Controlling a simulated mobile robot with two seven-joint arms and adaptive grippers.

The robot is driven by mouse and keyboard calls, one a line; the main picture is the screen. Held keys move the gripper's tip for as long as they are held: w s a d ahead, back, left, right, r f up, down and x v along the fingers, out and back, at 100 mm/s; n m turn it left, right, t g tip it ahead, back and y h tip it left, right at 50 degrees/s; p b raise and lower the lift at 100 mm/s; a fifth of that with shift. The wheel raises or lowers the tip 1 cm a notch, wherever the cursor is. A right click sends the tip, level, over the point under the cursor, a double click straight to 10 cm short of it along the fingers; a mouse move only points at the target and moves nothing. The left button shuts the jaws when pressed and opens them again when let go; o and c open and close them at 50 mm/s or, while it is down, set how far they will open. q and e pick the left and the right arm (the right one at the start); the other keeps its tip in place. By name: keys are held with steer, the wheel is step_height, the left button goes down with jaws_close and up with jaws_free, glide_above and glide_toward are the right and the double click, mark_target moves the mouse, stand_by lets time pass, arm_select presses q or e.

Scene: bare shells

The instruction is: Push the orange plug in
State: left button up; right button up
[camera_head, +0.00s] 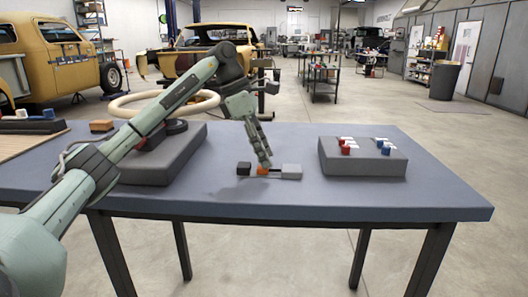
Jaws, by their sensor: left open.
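The orange plug (263,172) is small and sits low on the table, between a black block (244,168) on its left and a grey block (291,172) on its right. A thin dark strip shows between the plug and the grey block. My left gripper (265,163) points down with its fingertips right above or against the plug; whether they touch it is too small to tell. It is open. The fingers partly cover the plug's top. My right gripper is out of view.
The blue-grey table (330,208) is clear in front. A grey box (362,160) with several red and blue parts stands at the right.

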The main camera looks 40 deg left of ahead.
mark_target(249, 165)
arm_select(q)
steer(key=shift+c, duration=0.4)
jaws_close()
steer(key=s+a, duration=0.1)
steer(key=a, duration=0.2)
steer(key=shift+s, duration=0.4)
steer(key=shift+o, duration=0.4)
jaws_free()
steer(key=shift+r, duration=0.1)
steer(key=v, duration=1.1)
steer(key=shift+r, duration=0.4)
